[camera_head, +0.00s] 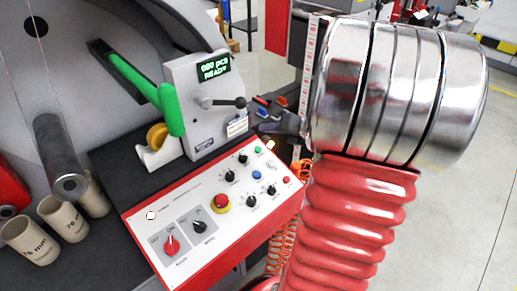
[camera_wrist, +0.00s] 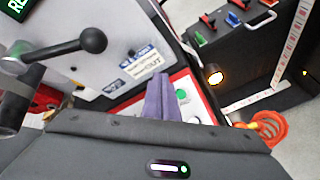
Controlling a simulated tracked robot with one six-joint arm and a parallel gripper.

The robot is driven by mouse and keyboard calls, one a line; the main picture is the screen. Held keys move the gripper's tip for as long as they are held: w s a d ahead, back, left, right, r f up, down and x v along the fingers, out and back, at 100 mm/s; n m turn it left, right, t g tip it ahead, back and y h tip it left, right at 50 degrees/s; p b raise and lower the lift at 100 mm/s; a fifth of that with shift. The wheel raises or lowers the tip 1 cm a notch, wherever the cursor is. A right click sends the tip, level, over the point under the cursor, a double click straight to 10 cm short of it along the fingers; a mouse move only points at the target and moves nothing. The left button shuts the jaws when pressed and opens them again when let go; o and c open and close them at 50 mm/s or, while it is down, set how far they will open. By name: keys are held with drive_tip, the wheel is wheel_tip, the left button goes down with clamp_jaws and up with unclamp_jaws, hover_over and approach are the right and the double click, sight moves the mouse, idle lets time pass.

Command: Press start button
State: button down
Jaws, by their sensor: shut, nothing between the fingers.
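The control panel (camera_head: 185,205) has a white top and red sides, with several knobs and buttons. A small green button (camera_head: 258,149) sits at its far right corner; I cannot read its label. In the wrist view the green button (camera_wrist: 182,95) shows just right of my gripper's fingertips (camera_wrist: 162,80). The fingers are together with nothing between them and hide part of the panel.
A grey counter box (camera_head: 190,90) with a green READY display and black-knobbed lever (camera_head: 228,103) stands behind the panel. A red mushroom button (camera_head: 221,202) sits mid-panel. An orange coiled cable (camera_wrist: 262,128) and lit lamp (camera_wrist: 213,75) are to the right.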

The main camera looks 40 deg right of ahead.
sight(258, 149)
drive_tip(key=shift+w+f, duration=0.35)
drive_tip(key=shift+f, duration=0.95)
drive_tip(key=shift+w+f, duration=0.35)
drive_tip(key=shift+f, duration=0.9)
drive_tip(key=shift+w+f, duration=0.35)
drive_tip(key=shift+f, duration=0.95)
drive_tip(key=shift+w+f, duration=0.1)
drive_tip(key=shift+f, duration=0.25)
